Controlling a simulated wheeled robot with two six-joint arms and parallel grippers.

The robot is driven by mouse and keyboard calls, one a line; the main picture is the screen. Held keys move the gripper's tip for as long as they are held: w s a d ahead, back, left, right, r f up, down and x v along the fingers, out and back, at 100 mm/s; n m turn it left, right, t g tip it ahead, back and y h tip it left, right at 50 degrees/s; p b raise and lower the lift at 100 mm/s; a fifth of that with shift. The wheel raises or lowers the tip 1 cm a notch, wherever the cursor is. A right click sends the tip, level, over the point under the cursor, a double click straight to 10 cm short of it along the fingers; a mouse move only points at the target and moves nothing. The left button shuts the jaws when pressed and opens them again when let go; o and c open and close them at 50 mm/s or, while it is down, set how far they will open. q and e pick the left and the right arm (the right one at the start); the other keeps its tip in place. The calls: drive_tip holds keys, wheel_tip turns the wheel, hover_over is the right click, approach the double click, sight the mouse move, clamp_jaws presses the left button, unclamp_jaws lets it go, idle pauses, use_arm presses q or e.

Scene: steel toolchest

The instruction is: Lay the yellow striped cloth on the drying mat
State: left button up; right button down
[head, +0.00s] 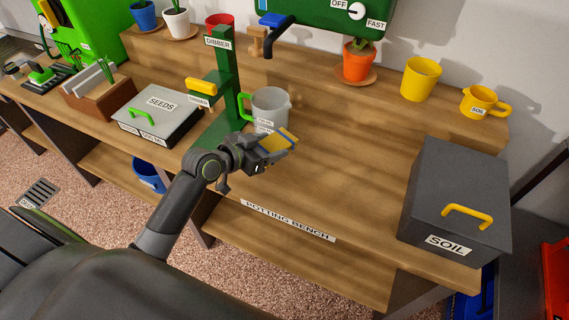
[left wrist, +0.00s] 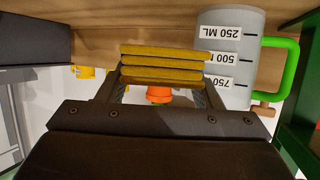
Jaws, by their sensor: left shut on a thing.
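The yellow striped cloth (head: 285,138) is folded and held in my left gripper (head: 276,143), above the middle of the potting bench. In the left wrist view the cloth (left wrist: 165,65) shows as a stack of yellow layers between the two fingers, clear of the wood behind it. No drying mat can be picked out for certain in either view. My right gripper is not in view.
A grey measuring jug (head: 270,106) and green dibber stand (head: 226,75) are close by my left gripper. A SEEDS box (head: 158,112) is left, a SOIL box (head: 455,205) right. The bench's middle right (head: 350,150) is bare.

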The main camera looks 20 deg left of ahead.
sight(271, 170)
use_arm(q)
drive_tip(key=shift+d+f, duration=0.15)
drive_tip(key=shift+f, duration=3)
drive_tip(key=shift+f+b, duration=0.15)
drive_tip(key=shift+b, duration=0.2)
drive_tip(key=o, duration=1.1)
drive_tip(key=shift+c, duration=0.2)
